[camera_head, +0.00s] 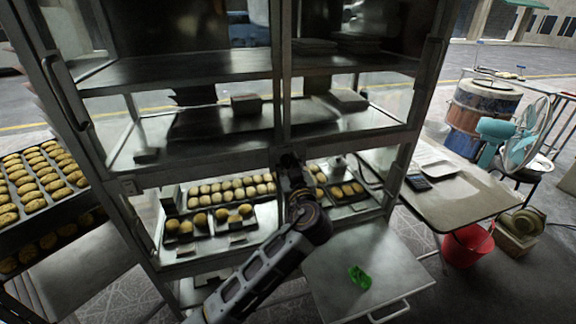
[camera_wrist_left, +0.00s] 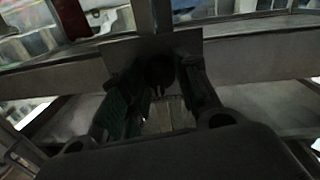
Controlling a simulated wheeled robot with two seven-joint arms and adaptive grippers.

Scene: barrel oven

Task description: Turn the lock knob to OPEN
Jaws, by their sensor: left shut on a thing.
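The lock knob (camera_wrist_left: 160,72) is a small dark round part in the left wrist view, on a plate (camera_wrist_left: 122,50) fixed to the metal frame. My left gripper (camera_wrist_left: 163,90) has a finger on either side of the knob and is shut on it. In the head view my left gripper (camera_head: 290,162) is at the middle post of the cabinet (camera_head: 230,165), and the arm hides the knob there. The image is dark, so the knob's pointing direction and any OPEN mark cannot be read. My right gripper is not in view.
Trays of buns (camera_head: 230,190) sit on a lower cabinet shelf behind glass. A metal surface with a handle (camera_head: 355,265) holds a green item (camera_head: 360,277) at the lower right. A side table (camera_head: 455,195), red bucket (camera_head: 468,245) and fan (camera_head: 520,135) stand right. Bread trays (camera_head: 40,190) stand left.

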